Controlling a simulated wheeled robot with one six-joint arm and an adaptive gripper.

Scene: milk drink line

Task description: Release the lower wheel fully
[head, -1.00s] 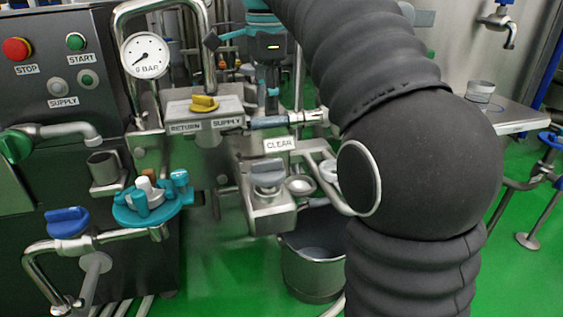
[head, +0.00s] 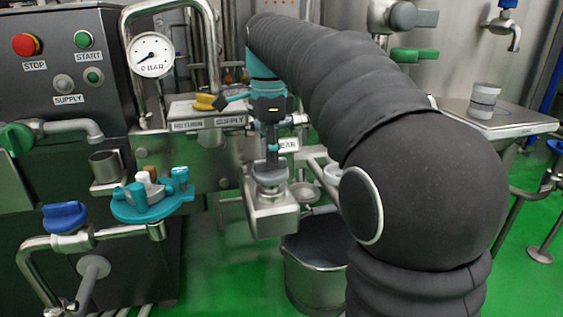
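My gripper (head: 270,158), teal and black, points down at the grey knob (head: 269,175) on top of a steel box (head: 272,218) in the middle of the view. Its fingertips are at or just above the knob; I cannot tell whether they touch it or how far apart they are. The knob is the wheel-like part under my gripper, but no label names it the lower wheel. A yellow knob (head: 204,101) sits higher, on the RETURN/SUPPLY block (head: 208,122).
A CLEAR sign (head: 289,145), partly hidden, is just behind my gripper. A steel bucket (head: 315,275) stands below right. A blue valve handle (head: 65,216) and the control panel (head: 65,60) are at the left. A cup (head: 484,100) stands on a steel table (head: 520,122).

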